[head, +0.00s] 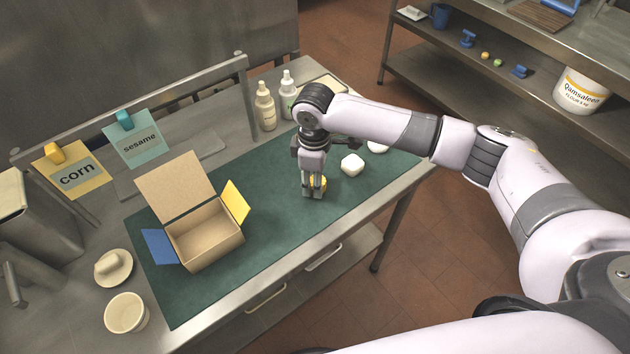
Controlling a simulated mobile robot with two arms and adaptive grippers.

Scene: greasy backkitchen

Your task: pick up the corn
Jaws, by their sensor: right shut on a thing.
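The corn (320,187), a small yellow thing mostly hidden by the fingers, is at the green mat near the middle of the table. My right gripper (314,187) points straight down and is shut on it. I cannot tell whether the corn still touches the mat. A yellow sign reading "corn" (76,174) stands at the back left of the table. My left gripper is not in view.
An open cardboard box (205,237) with blue and yellow side flaps stands on the green mat (270,240). A white rounded lump (352,165) lies close right of the gripper. Bottles (265,108), a "sesame" sign (138,145), a cup (126,313) and a saucer (124,277) surround the mat.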

